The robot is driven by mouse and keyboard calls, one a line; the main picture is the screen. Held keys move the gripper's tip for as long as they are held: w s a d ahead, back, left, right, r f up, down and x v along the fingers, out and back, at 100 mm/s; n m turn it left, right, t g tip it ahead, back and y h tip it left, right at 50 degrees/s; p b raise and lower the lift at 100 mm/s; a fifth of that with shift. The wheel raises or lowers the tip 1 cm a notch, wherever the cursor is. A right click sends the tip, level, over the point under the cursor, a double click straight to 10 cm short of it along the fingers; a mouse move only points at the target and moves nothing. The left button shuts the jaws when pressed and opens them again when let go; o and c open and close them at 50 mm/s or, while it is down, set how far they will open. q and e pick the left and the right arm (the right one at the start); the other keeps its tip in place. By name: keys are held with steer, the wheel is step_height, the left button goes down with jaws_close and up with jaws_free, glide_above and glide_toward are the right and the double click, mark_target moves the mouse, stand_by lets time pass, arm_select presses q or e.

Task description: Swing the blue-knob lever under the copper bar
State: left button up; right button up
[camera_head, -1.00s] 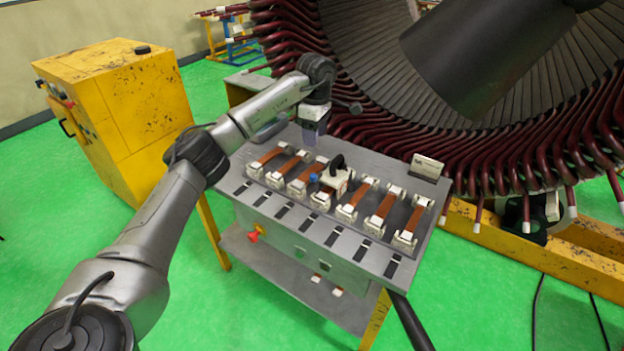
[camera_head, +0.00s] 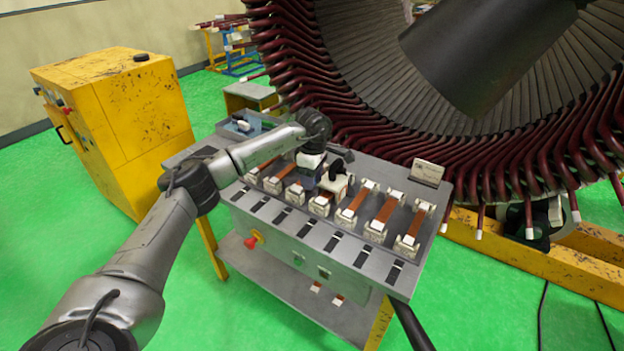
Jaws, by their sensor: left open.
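Several copper bars lie in a row on the steel workbench (camera_head: 420,272), each held between pale end blocks; one clear copper bar (camera_head: 385,210) is right of centre. My left gripper (camera_head: 304,184) is open and points down, low over the row just left of that block. The blue knob and its lever are hidden, apparently by my left gripper. I cannot tell whether the fingers touch the knob.
The large stator (camera_head: 590,110) with dark red coil ends stands close behind the bench. A small sign (camera_head: 427,172) stands at the bench's back right corner. A yellow cabinet (camera_head: 120,125) is at the left. Black slots line the bench's front edge.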

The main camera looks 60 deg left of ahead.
arm_select(q)
steer(key=shift+f, duration=0.1)
steer(key=shift+c, duration=1.4)
steer(key=c, duration=0.6)
steer(key=shift+d+n+p, duration=0.1)
steer(key=shift+n+p, duration=0.2)
steer(key=shift+p, duration=0.3)
steer(key=shift+c, duration=0.2)
steer(key=n+p, duration=0.2)
steer(key=w+d+n+p, duration=0.1)
steer(key=p, duration=0.1)
steer(key=n+p, duration=0.2)
steer(key=p, duration=0.1)
steer(key=shift+w+d+r+n, duration=0.25)
steer(key=shift+n, duration=0.05)
steer(key=n+p, duration=0.2)
steer(key=w+n, duration=0.1)
steer(key=shift+d+f+n+p, duration=0.1)
steer(key=shift+d+n+p, duration=0.2)
steer(key=shift+p, duration=0.1)
steer(key=shift+w+n+p, duration=0.45)
steer(key=shift+n+p, duration=0.2)
steer(key=shift+n, duration=0.55)
steer(key=shift+w+f+n+t+p, duration=0.1)
steer(key=shift+w+n+t+p, duration=0.15)
steer(key=shift+n, duration=0.25)
steer(key=shift+w+n+t+p, duration=0.1)
steer(key=shift+n+p, duration=0.2)
steer(key=shift+n, duration=0.2)
